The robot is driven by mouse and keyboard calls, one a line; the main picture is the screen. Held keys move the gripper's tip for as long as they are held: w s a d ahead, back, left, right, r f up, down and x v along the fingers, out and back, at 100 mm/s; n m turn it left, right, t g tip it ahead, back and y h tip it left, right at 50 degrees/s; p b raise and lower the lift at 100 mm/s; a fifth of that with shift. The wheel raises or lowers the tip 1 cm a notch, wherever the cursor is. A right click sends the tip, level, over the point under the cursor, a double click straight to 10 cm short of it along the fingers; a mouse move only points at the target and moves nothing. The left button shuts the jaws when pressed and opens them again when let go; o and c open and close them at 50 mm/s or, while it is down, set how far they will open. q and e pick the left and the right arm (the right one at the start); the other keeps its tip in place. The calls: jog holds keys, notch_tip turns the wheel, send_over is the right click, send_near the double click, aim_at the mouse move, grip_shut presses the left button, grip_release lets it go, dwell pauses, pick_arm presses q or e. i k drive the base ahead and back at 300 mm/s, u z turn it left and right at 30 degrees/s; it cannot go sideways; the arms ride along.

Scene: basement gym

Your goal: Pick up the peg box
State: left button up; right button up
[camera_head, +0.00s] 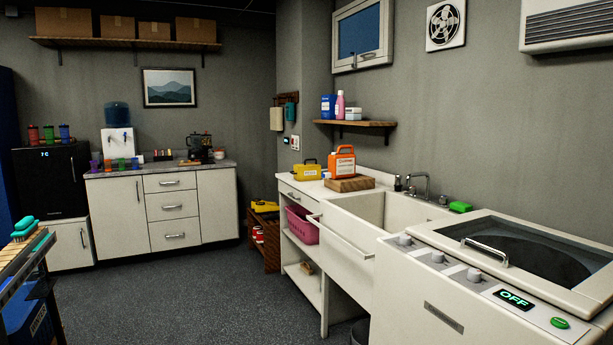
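A small yellow box (307,173) with a dark handle and a pale label stands upright on the white counter (366,182) beside the sink; it looks like the peg box, but its label is too small to read. An orange container (342,161) with a handle and a white label stands close to its right on a wooden block (350,184). Neither of my grippers is in view.
The sink (385,212) and a white washing machine (455,287) with a dark lid run along the right. A pink basket (302,225) sits on the shelf under the counter. A wooden rack (258,240) stands left of it. The middle floor (200,295) is clear.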

aim_at(308, 171)
jog(key=u, duration=0.35)
jog(key=i, duration=1.35)
jog(key=u, duration=0.55)
jog(key=i, duration=4.75)
jog(key=z, duration=1.9)
jog(key=i, duration=1.4)
jog(key=z, duration=1.1)
jog(key=k, duration=0.3)
jog(key=z, duration=0.05)
jog(key=i, duration=0.35)
